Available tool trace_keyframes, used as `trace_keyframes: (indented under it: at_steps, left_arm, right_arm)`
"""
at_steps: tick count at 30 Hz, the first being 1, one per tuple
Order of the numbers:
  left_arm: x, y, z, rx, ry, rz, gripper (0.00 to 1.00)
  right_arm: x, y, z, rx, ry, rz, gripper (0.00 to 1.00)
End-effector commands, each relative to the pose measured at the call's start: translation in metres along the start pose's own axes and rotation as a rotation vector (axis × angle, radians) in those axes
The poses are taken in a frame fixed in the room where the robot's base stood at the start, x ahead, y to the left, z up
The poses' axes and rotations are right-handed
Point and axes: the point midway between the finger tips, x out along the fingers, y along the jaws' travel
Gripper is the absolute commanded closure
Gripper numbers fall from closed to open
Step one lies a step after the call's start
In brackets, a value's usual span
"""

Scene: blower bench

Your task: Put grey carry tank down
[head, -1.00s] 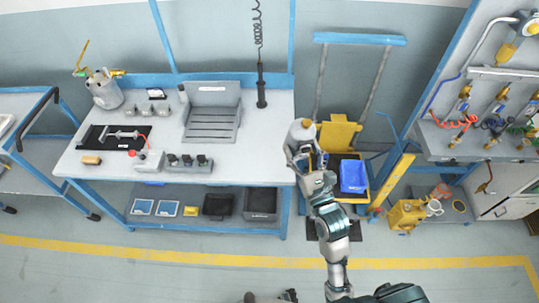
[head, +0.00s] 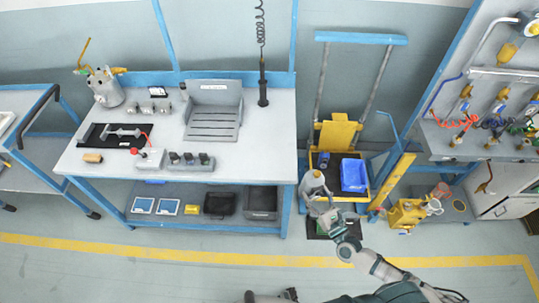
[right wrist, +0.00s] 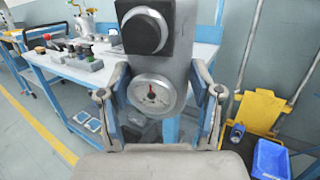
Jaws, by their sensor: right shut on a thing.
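My right gripper (head: 318,197) is shut on the grey carry tank (head: 312,182), which stands out by the front left corner of the yellow cart in the head view. In the right wrist view the two fingers (right wrist: 160,112) flank the grey tank (right wrist: 182,65), with a round gauge and a black knob facing the camera. The tank looks upright. Its underside is hidden, so I cannot tell whether it touches anything. A dark grey part, perhaps my left gripper (head: 271,297), just shows at the bottom edge of the head view.
The yellow cart (head: 302,165) holds a blue bin (head: 354,174) and a small dark blue item (head: 323,160). The workbench (head: 250,165) is at left, with a metal canister (head: 106,90) and a slotted stand. A yellow container (head: 405,214) is at right. Open floor lies in front.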

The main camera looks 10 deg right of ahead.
Motion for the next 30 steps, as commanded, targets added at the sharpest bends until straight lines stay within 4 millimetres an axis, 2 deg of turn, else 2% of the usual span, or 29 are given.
trace_keyframes:
  at_steps: [6, 13, 25, 30]
  left_arm:
    - [-0.001, 0.003, -0.002, 0.000, 0.000, -0.004, 0.60]
    - [-0.002, 0.004, -0.002, -0.001, -0.001, -0.008, 0.60]
    - [0.000, 0.001, -0.001, 0.000, 0.000, -0.002, 0.60]
    - [-0.001, 0.002, -0.001, 0.000, 0.000, -0.003, 0.60]
  right_arm:
    - [-0.021, -0.019, -0.030, 0.002, 0.012, -0.052, 1.00]
    - [-0.022, -0.006, -0.035, 0.000, 0.041, -0.115, 1.00]
    - [-0.017, 0.032, -0.039, -0.011, 0.097, -0.228, 1.00]
    - [-0.014, 0.042, -0.041, -0.017, 0.119, -0.274, 1.00]
